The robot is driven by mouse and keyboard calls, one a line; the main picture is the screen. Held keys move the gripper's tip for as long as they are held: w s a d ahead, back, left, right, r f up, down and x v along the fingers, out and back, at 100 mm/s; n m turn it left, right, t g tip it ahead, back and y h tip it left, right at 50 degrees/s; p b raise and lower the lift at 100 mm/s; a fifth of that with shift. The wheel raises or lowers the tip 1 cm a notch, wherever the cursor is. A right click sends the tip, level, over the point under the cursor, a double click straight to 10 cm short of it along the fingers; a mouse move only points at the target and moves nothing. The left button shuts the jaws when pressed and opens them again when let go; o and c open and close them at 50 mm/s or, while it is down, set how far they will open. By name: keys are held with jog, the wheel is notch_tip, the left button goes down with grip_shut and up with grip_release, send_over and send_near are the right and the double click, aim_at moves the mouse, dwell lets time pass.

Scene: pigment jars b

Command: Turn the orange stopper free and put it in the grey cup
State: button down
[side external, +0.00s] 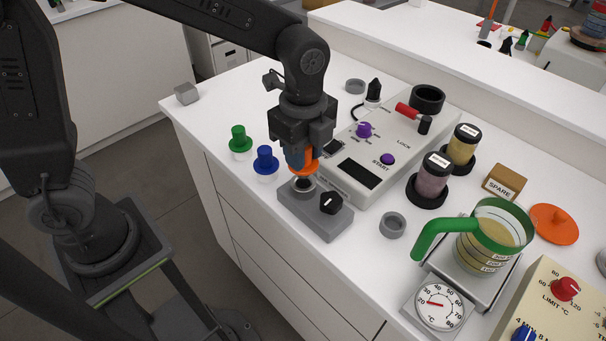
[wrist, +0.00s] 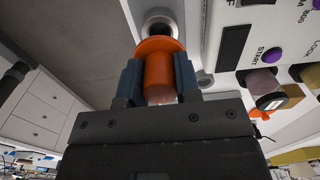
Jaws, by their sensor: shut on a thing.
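The orange stopper (side external: 305,163) is between the fingers of my gripper (side external: 300,160), which is shut on its stem. In the wrist view the stopper (wrist: 158,72) sits between both fingers, its wide flange facing away from the wrist. A round grey socket (side external: 303,186) on a grey block lies just below it. The socket's dark opening (wrist: 160,27) shows past the flange, so the stopper appears clear of it by a small gap. A small grey cup (side external: 392,225) stands empty on the white bench, right of the block.
A black knob (side external: 330,203) is on the same block, close to my gripper. Green (side external: 240,140) and blue (side external: 265,160) stoppers stand at left. A control box (side external: 375,150) is behind; jars (side external: 434,176) and a green-handled jug (side external: 485,240) are at right. Another grey ring (side external: 355,86) lies farther back.

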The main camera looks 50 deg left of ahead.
jog(key=shift+r, duration=1.3)
jog(key=shift+w, duration=0.1)
jog(key=w+d+m, duration=0.3)
jog(key=w+d, duration=0.1)
jog(key=w, duration=0.5)
jog(key=shift+m, duration=0.3)
jog(key=d+f, duration=0.2)
jog(key=d, duration=0.2)
jog(key=s+d+f, duration=0.1)
jog(key=d+f, duration=0.1)
jog(key=d, duration=0.2)
jog(key=d+f, duration=0.2)
jog(key=d, duration=0.1)
jog(key=shift+s+d, duration=0.35)
jog(key=shift+d, duration=0.05)
jog(key=shift+f, duration=2)
jog(key=shift+f, duration=0.1)
jog(key=c, duration=0.8)
grip_release()
